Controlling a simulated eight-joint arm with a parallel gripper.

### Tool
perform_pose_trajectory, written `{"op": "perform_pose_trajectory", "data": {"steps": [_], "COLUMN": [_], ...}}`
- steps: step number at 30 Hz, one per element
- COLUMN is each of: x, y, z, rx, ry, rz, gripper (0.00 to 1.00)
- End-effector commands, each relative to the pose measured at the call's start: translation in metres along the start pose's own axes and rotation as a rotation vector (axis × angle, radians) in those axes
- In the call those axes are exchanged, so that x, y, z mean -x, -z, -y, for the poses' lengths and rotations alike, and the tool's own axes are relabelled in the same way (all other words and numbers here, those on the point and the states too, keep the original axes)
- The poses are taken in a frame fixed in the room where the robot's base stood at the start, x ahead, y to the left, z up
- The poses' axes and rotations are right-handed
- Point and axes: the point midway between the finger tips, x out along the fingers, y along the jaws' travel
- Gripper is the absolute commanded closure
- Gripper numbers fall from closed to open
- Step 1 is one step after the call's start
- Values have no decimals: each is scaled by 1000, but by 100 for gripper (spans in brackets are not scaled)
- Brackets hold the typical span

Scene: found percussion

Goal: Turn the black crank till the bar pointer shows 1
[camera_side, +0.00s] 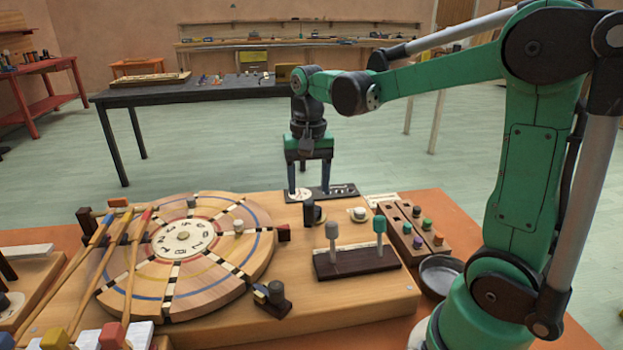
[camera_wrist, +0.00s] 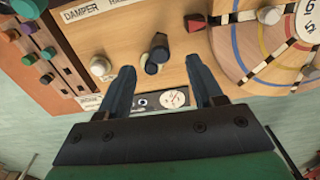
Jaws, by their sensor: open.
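The black crank (camera_side: 309,212) stands on the wooden board, right of the big wheel, with a dark upright knob. In the wrist view the crank (camera_wrist: 154,58) lies between and just beyond my fingertips. My gripper (camera_side: 309,191) points down and is open, its two blue-grey fingers apart and empty; it also shows in the wrist view (camera_wrist: 160,68). A small white round dial (camera_side: 299,195) on a dark plate sits behind the crank, partly behind a finger. The dial also shows in the wrist view (camera_wrist: 174,98); its reading is too small to tell.
The segmented wooden wheel (camera_side: 185,285) carries a numbered centre; a red-tipped block (camera_side: 284,233) stands at its edge. A white knob (camera_side: 359,214), two upright levers (camera_side: 333,235) and a rack of coloured pegs (camera_side: 415,235) stand to the right. Mallets lie at the left.

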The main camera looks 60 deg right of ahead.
Motion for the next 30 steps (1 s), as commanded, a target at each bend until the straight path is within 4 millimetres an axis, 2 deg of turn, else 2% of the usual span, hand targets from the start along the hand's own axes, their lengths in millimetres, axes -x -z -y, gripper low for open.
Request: {"op": "perform_pose_trajectory", "data": {"steps": [3, 6, 9, 14, 24, 30], "x": [-1, -2, -2, -12, -52, -58], "y": [0, 0, 0, 0, 0, 0], "z": [0, 0, 0, 0, 0, 0], "rx": [-324, -526, -642, -691, -688, -687], "ry": [0, 0, 0, 0, 2, 2], "rz": [0, 0, 0, 0, -1, -1], "gripper": [40, 40, 40, 40, 40, 40]}}
